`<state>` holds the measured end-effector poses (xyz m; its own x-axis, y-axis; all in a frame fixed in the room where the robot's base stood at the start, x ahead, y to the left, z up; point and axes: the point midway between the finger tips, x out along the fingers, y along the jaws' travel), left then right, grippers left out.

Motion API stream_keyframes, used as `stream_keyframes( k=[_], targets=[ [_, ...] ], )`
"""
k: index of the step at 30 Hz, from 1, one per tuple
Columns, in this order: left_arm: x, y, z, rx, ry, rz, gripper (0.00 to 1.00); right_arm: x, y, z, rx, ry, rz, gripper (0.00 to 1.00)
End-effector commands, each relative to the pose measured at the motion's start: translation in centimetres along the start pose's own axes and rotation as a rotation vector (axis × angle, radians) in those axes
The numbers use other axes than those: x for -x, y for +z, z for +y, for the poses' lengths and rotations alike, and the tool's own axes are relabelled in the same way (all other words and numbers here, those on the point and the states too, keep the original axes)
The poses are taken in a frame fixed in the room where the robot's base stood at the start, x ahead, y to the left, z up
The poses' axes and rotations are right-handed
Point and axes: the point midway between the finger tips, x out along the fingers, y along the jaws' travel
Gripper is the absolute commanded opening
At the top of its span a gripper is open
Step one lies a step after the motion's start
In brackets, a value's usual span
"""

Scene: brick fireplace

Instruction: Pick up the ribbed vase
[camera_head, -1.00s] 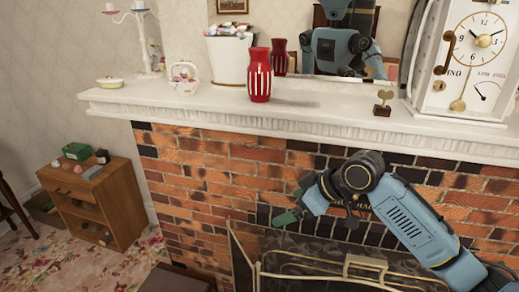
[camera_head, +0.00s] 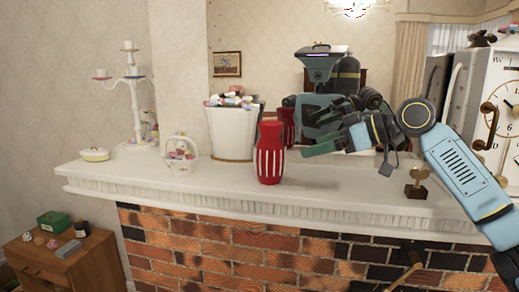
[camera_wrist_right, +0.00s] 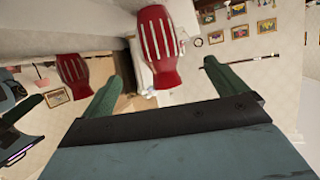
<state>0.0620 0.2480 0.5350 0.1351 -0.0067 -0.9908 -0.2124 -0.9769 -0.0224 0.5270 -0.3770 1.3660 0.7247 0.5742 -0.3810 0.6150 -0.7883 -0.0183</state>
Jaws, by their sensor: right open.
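The red ribbed vase (camera_head: 269,154), with pale vertical ribs, stands upright on the white mantel in the head view. In the right wrist view the vase (camera_wrist_right: 158,45) appears tilted, ahead of and between the finger lines. My right gripper (camera_head: 312,150) is open and empty, just right of the vase at about its mid-height, apart from it. Its green fingers (camera_wrist_right: 162,72) are spread in the wrist view. A second red vase shape in the wrist view is a mirror reflection. My left gripper is not in view.
A white fluted pot (camera_head: 232,136) stands behind the vase on the mantel (camera_head: 330,200). A small basket (camera_head: 180,160) and white candelabra (camera_head: 133,90) are left. A small brass key-like object (camera_head: 416,186) and a clock (camera_head: 493,105) are right. A mirror backs the mantel.

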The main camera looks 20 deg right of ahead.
Motion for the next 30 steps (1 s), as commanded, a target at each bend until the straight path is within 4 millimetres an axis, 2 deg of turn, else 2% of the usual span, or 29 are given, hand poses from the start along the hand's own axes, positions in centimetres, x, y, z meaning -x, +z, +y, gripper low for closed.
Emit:
stream_keyframes(
  k=[5, 14, 18, 22, 25, 30],
  targets=[
    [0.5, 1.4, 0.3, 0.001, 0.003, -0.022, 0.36, -1.5, 0.0, 0.0, -0.002, -0.003, -0.001, 0.97],
    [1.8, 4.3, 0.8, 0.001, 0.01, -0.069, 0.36, -7.0, -0.1, -0.1, -0.001, -0.003, 0.0, 0.97],
    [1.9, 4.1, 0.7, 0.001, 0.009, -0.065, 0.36, -8.1, 0.0, -0.1, 0.0, -0.001, -0.001, 0.97],
    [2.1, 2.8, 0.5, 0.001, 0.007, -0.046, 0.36, -9.1, -0.1, -0.1, -0.001, -0.002, -0.002, 0.97],
    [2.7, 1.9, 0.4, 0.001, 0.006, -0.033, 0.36, -10.7, -0.2, -0.1, -0.002, -0.003, -0.002, 0.97],
    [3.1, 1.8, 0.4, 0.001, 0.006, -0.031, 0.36, -12.9, -0.1, -0.1, -0.001, -0.001, -0.001, 0.97]
  ],
)
